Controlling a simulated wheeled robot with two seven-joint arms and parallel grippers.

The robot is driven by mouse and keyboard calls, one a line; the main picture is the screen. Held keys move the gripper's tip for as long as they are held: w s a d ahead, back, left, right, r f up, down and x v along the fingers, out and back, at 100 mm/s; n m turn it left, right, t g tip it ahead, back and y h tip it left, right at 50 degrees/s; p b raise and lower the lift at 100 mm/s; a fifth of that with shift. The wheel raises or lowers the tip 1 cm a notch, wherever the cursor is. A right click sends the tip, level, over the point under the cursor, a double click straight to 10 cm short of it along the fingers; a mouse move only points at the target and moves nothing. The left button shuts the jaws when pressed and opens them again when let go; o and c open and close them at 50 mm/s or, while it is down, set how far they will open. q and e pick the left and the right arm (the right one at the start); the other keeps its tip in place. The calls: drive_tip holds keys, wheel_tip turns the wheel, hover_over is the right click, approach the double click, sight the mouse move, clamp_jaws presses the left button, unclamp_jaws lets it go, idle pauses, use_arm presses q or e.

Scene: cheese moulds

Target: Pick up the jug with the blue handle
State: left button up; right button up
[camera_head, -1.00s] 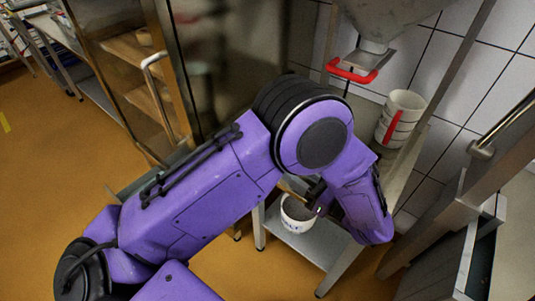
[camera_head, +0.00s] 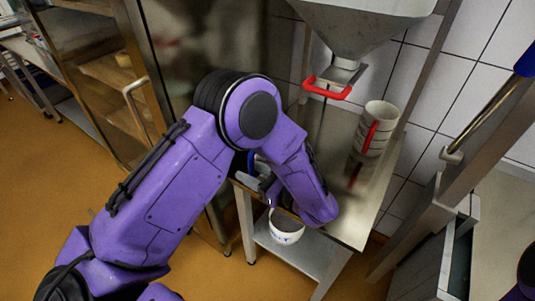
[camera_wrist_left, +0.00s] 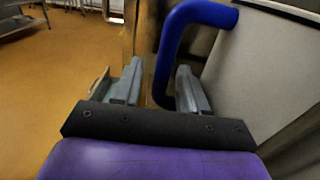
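The jug's blue handle (camera_wrist_left: 185,45) stands large in the left wrist view, with its pale grey-white body (camera_wrist_left: 265,70) on the right. My left gripper (camera_wrist_left: 158,88) has its two fingers apart, one on each side of the handle's lower part. The handle is closer to the right finger, with a gap on the left; I cannot tell whether it touches. In the head view only a bit of blue handle (camera_head: 250,159) shows, beside my left gripper (camera_head: 262,184); my purple arm hides most of the jug. My right gripper is not in view.
A white jug with a red handle (camera_head: 376,130) stands on the metal bench (camera_head: 367,205). Above is a metal hopper (camera_head: 362,30) with a red lever (camera_head: 327,88). A white bowl (camera_head: 287,229) sits on the lower shelf. A glass-fronted cabinet (camera_head: 105,75) is at left.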

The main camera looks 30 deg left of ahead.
use_arm(q)
clamp_jaws()
idle(1.3)
